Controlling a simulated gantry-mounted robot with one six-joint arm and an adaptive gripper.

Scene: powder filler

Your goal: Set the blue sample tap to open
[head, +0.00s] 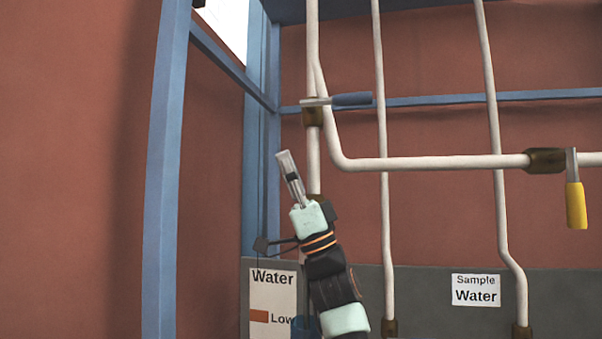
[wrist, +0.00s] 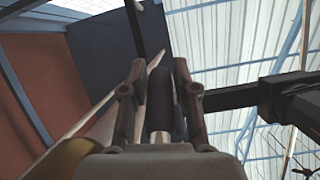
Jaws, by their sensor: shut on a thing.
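A tap with a blue handle (head: 352,98) is on the left vertical white pipe in the head view. Its handle lies level, pointing right, across the pipe. My gripper (head: 283,158) points up, below and left of this handle, and appears clear of it. In the wrist view my gripper (wrist: 160,78) has its fingers on both sides of a dark blue-grey cylinder (wrist: 161,95) with a paler metal part below. It is shut on this cylinder. I cannot tell which object the cylinder belongs to.
A yellow-handled tap (head: 576,205) hangs down at right. A brown fitting (head: 315,197) is partly hidden behind my gripper. White pipes, a blue frame post (head: 165,180) and a grey panel with a "Sample Water" label (head: 476,290) surround the arm. Bare red wall lies left.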

